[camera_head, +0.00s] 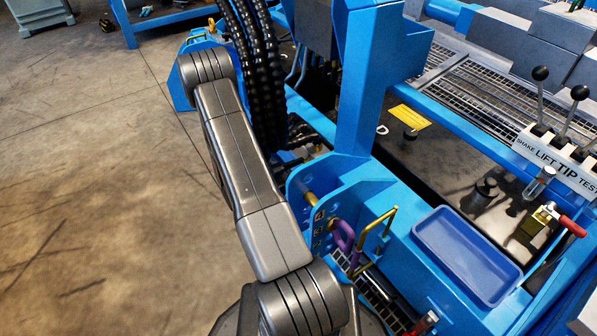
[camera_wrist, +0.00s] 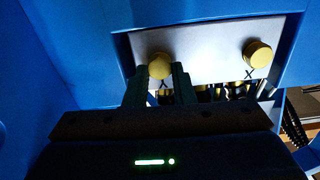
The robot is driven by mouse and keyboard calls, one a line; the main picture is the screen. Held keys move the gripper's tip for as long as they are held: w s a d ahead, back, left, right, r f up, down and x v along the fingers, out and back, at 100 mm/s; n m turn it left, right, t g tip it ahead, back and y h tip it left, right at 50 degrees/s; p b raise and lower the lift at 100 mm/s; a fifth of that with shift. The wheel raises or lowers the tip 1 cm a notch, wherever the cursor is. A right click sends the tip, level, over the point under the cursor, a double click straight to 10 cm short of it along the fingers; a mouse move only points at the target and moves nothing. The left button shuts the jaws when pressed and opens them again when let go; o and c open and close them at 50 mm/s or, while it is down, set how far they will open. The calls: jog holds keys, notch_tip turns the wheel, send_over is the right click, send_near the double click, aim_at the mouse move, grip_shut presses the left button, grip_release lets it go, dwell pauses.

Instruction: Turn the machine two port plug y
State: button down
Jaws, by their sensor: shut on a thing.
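In the wrist view, two round yellow plugs sit on a pale plate (camera_wrist: 205,45) set in the blue machine frame. The left plug (camera_wrist: 159,64) has a partly covered letter under it that looks like a Y. The right plug (camera_wrist: 258,54) has an X under it. My gripper (camera_wrist: 160,84) has one dark finger on each side of the left plug and is shut on it. The plug's lower part is hidden between the fingers. In the head view my arm reaches to the blue machine, and neither my gripper nor the plugs can be made out.
Dark cables (camera_head: 262,80) hang close to my arm in the head view. A blue post (camera_head: 362,80) and an empty blue tray (camera_head: 467,255) stand to the right, with black-knobbed levers (camera_head: 540,95) beyond. Open concrete floor (camera_head: 90,190) lies left.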

jog(key=m+b, duration=0.4)
jog(key=m, duration=0.1)
jog(key=shift+s+f+m, duration=0.1)
jog(key=shift+m, duration=0.3)
dwell(0.4)
jog(key=c, duration=1.2)
grip_release()
jog(key=p+v, duration=0.3)
jog(key=v, duration=1)
jog(key=shift+s+a, duration=0.25)
jog(key=shift+a, duration=0.05)
